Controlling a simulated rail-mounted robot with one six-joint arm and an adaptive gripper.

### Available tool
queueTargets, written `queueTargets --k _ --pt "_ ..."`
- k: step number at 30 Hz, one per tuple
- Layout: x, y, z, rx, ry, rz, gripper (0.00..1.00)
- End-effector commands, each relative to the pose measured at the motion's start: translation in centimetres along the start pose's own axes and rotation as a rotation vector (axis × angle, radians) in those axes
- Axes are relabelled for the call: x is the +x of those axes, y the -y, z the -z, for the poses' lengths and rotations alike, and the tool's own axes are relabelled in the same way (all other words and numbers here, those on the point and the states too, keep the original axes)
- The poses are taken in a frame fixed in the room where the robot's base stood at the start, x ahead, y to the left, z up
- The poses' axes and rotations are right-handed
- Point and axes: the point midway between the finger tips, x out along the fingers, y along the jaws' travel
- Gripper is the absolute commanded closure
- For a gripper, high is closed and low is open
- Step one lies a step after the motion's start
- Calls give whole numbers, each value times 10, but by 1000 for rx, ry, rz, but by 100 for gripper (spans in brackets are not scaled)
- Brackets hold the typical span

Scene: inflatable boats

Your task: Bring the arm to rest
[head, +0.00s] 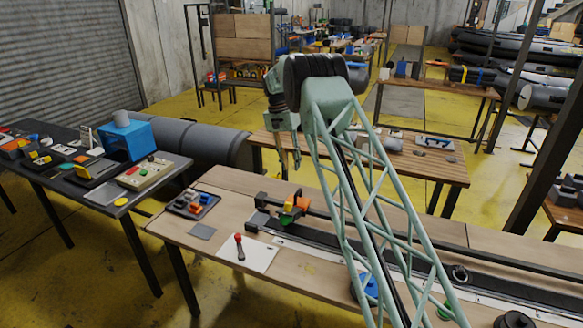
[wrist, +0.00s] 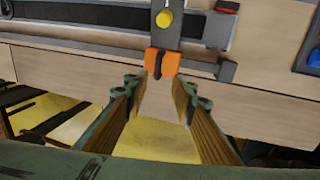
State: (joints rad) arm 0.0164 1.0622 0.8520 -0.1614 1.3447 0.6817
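My arm, a pale green lattice link (head: 375,200) with a dark joint at its top, rises from the lower right of the head view and bends over at the elbow. My gripper (head: 290,172) hangs from it, pointing down, above and behind the near workbench (head: 205,262). In the wrist view my gripper (wrist: 160,84) shows two green fingers with wood-coloured inner pads. They stand apart with nothing between them. Beyond the tips is an orange clamp-like part (wrist: 162,62) on a grey bar with a yellow knob (wrist: 164,19). I see no contact with it.
The near bench holds a red-handled tool on a white sheet (head: 247,253), a dark tray of small parts (head: 193,203) and a long dark rail. A dark table with a blue box (head: 126,137) stands left. A slatted table (head: 446,172) stands behind my arm. Yellow floor lies between.

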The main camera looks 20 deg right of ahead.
Motion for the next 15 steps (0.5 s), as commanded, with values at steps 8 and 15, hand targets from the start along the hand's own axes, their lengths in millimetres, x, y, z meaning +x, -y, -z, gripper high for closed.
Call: queueTargets --k 8,15 --pt "0 0 0 0 0 0 76" --pt "-8 -3 -3 -5 -2 4 76"
